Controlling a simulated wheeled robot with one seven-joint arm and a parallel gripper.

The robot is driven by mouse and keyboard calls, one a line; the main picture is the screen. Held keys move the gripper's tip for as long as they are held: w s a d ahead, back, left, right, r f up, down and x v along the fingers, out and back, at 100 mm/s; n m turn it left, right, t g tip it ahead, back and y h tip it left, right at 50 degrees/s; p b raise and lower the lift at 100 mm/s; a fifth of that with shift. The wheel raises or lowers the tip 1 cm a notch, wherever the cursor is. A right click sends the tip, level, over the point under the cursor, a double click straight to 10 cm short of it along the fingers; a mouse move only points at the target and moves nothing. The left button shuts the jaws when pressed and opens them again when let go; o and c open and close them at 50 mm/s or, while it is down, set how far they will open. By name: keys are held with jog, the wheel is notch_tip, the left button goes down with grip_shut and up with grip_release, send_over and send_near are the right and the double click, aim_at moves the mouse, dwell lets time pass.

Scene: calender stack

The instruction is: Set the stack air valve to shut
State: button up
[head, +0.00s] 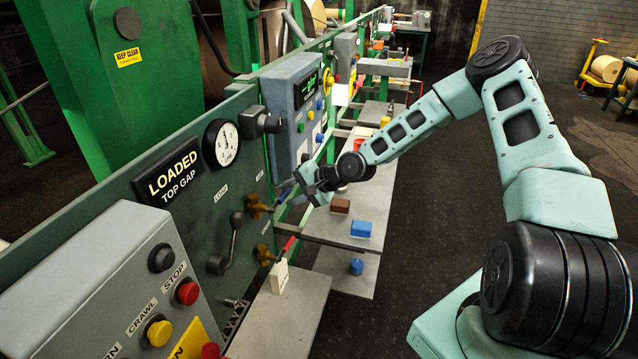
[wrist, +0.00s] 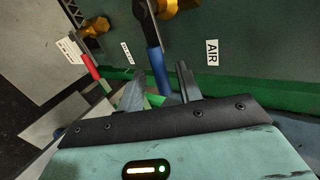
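The air valve has a brass body (head: 257,206) and a blue lever handle (head: 284,197), mounted on the dark green panel. In the wrist view the blue handle (wrist: 157,68) runs from the brass body (wrist: 178,6), beside the white AIR label (wrist: 212,52), down between my fingers. My gripper (head: 299,187) is at the handle's free end. In the wrist view my gripper (wrist: 161,88) is open, one finger on each side of the handle, with gaps visible. The handle's tip is partly hidden by the gripper.
A second brass valve (head: 263,255) with a red handle (head: 290,243) and white tag (head: 280,277) is just below. A black lever (head: 232,240) and a LOADED sign (head: 169,172) are to the left. Grey shelves (head: 285,320) with small blocks lie below my gripper.

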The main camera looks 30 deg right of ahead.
jog(key=b+v, duration=0.3)
jog(key=v, duration=1.2)
jog(key=shift+s, duration=0.25)
jog(key=shift+d, duration=0.15)
jog(key=s+a+f+n+g+h+b, duration=0.1)
jog(key=s+a+f+n+g+b, duration=0.1)
jog(key=s+a+f+n+g, duration=0.45)
jog(key=s+a+f+n+g+h+b, duration=0.15)
jog(key=s+a, duration=0.25)
jog(key=a, duration=0.5)
jog(key=s+a+r+n+h+b, duration=0.2)
jog(key=s+a+n, duration=0.3)
jog(key=s, duration=0.4)
jog(key=s+a+r+n+h+b, duration=0.2)
jog(key=s+a+r+n, duration=0.2)
jog(key=s, duration=0.5)
jog(key=shift+s+a+r+n, duration=0.3)
jog(key=shift+s+a+n, duration=0.1)
jog(key=shift+a+n, duration=0.25)
jog(key=shift+d, duration=0.1)
